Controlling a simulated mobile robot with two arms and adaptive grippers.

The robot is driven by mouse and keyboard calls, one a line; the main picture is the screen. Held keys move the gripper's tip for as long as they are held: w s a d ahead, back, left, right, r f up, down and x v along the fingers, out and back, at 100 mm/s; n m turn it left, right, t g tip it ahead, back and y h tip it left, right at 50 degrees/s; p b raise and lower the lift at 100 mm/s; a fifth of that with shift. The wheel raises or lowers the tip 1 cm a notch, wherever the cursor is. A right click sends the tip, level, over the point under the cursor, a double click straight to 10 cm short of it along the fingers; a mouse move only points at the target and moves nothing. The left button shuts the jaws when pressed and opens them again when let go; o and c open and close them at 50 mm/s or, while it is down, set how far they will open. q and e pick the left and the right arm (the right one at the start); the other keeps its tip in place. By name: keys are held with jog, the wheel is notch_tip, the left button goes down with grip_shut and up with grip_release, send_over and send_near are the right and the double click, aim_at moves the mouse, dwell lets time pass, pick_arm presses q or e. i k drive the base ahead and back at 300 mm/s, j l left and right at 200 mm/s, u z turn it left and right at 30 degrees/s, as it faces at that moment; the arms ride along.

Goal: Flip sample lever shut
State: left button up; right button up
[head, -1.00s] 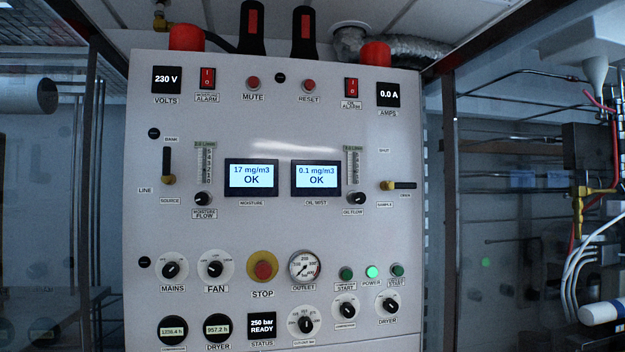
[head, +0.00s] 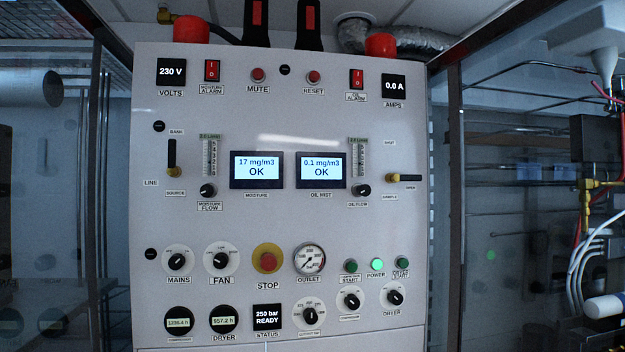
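The sample lever (head: 404,178) is on the right side of the white panel (head: 330,225). It has a yellow hub at its left end and a black handle lying horizontally to the right, by the OPEN label (head: 411,187). The SHUT label (head: 389,142) is above the hub, and the SAMPLE label (head: 389,197) is below it. Neither of my grippers is in view, and nothing touches the lever.
A similar source lever (head: 172,158) stands vertically at the left of the panel. The oil flow knob (head: 362,190) is left of the sample lever. A dark frame post (head: 455,220) stands to the panel's right, with pipes and hoses beyond.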

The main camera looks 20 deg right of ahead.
aim_at(396, 177)
jog(key=z, duration=1.25)
